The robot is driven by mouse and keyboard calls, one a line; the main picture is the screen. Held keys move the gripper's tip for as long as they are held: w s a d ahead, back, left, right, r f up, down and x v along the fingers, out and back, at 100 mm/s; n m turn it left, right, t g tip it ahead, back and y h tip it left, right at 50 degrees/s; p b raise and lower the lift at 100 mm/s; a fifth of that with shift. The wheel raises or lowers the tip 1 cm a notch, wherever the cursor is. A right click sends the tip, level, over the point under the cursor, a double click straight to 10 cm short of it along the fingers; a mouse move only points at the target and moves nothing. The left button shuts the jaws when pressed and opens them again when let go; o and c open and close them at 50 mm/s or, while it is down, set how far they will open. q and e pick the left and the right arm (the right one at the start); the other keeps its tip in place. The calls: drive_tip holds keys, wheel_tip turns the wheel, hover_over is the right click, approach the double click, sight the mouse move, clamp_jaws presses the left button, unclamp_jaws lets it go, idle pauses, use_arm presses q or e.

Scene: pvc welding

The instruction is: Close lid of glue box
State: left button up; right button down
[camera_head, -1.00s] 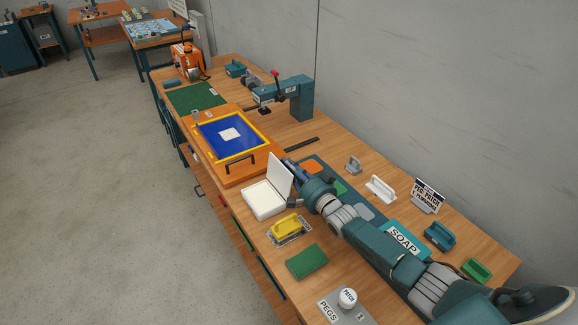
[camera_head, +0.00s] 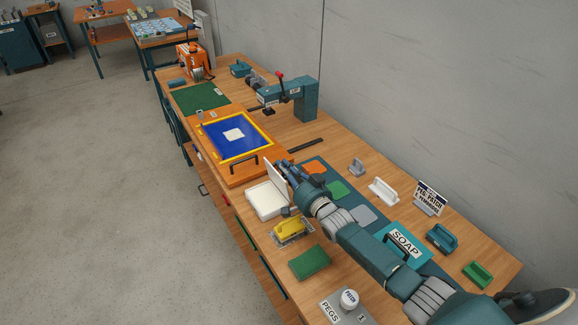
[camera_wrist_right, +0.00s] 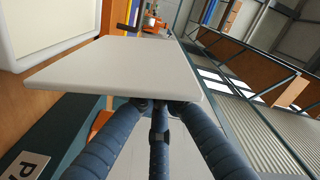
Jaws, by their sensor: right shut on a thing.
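The glue box (camera_head: 264,203) is a white open box on the wooden bench, in the middle of the head view. Its white lid (camera_head: 274,175) stands raised along the box's right side, leaning. My right gripper (camera_head: 280,170) is at the lid's outer side, its fingers shut on the lid's edge. In the right wrist view the lid (camera_wrist_right: 120,68) is a broad pale plate, with the dark blue fingers (camera_wrist_right: 160,108) against its near edge. A corner of the box (camera_wrist_right: 45,30) shows at upper left. Finger contact behind the lid is hidden. My left gripper is not in view.
A blue screen in a yellow frame (camera_head: 263,124) lies behind the box. A yellow block (camera_head: 290,228) and a green block (camera_head: 310,262) lie in front. A teal press (camera_head: 303,97) stands at the back. A soap mat (camera_head: 385,238) lies under my right arm.

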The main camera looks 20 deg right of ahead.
drive_tip(key=shift+s+a+r+n, duration=0.1)
drive_tip(key=shift+a+r+n, duration=0.1)
drive_tip(key=shift+a+n, duration=0.65)
drive_tip(key=shift+a, duration=0.3)
drive_tip(key=c, duration=1.8)
unclamp_jaws()
drive_tip(key=shift+a, duration=0.15)
drive_tip(key=shift+c, duration=0.2)
drive_tip(key=shift+s+f, duration=0.1)
drive_tip(key=s+d, duration=0.1)
drive_tip(key=s, duration=1)
drive_tip(key=shift+s+d, duration=0.3)
drive_tip(key=shift+d, duration=0.05)
